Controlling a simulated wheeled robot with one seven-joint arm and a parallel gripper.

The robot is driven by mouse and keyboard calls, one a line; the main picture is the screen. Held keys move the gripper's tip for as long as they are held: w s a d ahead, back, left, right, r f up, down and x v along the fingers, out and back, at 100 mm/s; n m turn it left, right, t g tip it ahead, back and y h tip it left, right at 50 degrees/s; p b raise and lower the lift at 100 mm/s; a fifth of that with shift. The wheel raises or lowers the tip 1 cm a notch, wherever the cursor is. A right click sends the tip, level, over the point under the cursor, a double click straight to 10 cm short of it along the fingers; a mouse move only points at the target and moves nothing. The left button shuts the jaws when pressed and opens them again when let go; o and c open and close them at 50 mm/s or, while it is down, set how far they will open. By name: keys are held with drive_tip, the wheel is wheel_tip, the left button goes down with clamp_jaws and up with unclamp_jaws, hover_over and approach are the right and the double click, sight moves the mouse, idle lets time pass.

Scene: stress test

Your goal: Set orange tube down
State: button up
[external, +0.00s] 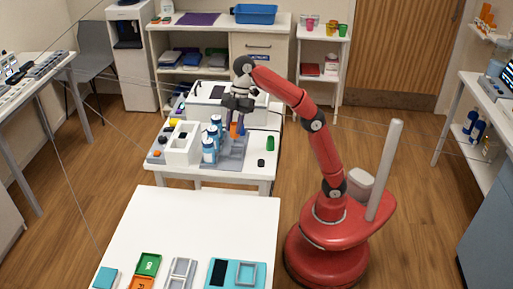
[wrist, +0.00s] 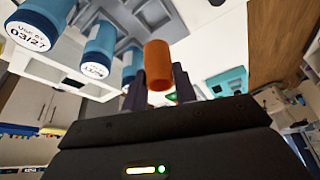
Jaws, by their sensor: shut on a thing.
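The orange tube (wrist: 158,60) stands between the two dark fingers of my gripper (wrist: 159,84) in the wrist view, and the gripper is shut on it. In the external view the orange tube (external: 234,129) shows small below my gripper (external: 238,108), over the grey tray (external: 233,158) on the far white table. Whether the tube's lower end touches the tray is too small to tell.
Blue bottles (external: 209,150) with white labels stand close left of the tube. A green item (external: 270,143) and a small black item (external: 261,162) lie to the right.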

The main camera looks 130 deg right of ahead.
drive_tip(key=shift+r, duration=0.35)
drive_tip(key=w+a+f+m, duration=0.1)
drive_tip(key=w+a+f, duration=0.1)
drive_tip(key=a+f, duration=0.2)
drive_tip(key=w+a+f+m+h, duration=0.1)
drive_tip(key=w+a+f+m, duration=0.1)
drive_tip(key=a+f, duration=0.3)
drive_tip(key=w+a+f+m, duration=0.1)
drive_tip(key=w+a+f, duration=0.3)
drive_tip(key=a, duration=0.6)
drive_tip(key=shift+a+f+m+t+h, duration=0.15)
drive_tip(key=shift+f+m+t+h, duration=0.2)
drive_tip(key=shift+f, duration=0.35)
